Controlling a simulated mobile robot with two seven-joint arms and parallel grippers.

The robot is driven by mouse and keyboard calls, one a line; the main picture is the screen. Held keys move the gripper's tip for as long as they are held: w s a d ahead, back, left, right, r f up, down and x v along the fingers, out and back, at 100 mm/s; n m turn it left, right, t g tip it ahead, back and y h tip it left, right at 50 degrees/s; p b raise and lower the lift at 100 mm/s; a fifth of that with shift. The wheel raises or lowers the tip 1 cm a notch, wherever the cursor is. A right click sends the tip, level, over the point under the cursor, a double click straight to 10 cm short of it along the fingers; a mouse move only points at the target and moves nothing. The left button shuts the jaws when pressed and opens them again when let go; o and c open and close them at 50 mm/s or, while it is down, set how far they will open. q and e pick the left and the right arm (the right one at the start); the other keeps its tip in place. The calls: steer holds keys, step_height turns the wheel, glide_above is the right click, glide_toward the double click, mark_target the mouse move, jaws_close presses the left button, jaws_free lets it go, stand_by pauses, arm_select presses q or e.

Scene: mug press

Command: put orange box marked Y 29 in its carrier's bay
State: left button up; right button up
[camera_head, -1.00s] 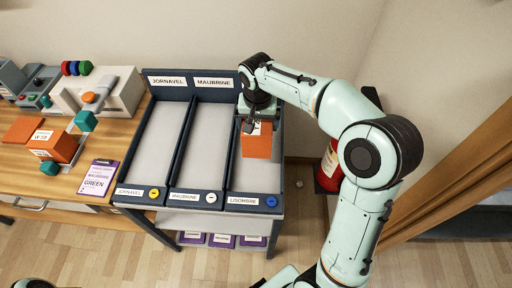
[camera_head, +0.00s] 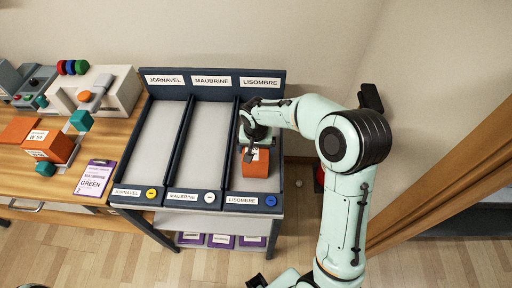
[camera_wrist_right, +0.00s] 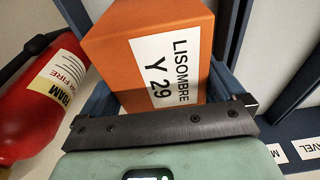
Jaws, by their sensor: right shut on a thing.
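The orange box (camera_head: 256,170) is in the LISOMBRE bay (camera_head: 240,189), the rightmost of three bays, towards its front. Its label reads LISOMBRE Y 29 in the right wrist view (camera_wrist_right: 165,72). My right gripper (camera_head: 253,150) is shut on the back top part of the box. Whether the box's underside touches the bay floor cannot be told. My left gripper is not in view.
The JORNAVEL bay (camera_head: 153,142) and MAUBRINE bay (camera_head: 205,145) are empty. Another orange box (camera_head: 48,146) and a purple-topped GREEN card (camera_head: 96,178) are on the wooden counter at left. A red extinguisher (camera_wrist_right: 42,100) stands right of the rack.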

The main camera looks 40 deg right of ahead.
steer(key=shift+f, duration=0.2)
steer(key=o, duration=0.9)
steer(key=shift+c, duration=0.2)
steer(key=shift+r, duration=0.65)
step_height(320, 180, up, 11)
steer(key=s+a, duration=0.1)
steer(key=shift+s+p, duration=0.2)
steer(key=shift+p, duration=0.15)
steer(key=shift+a, duration=0.1)
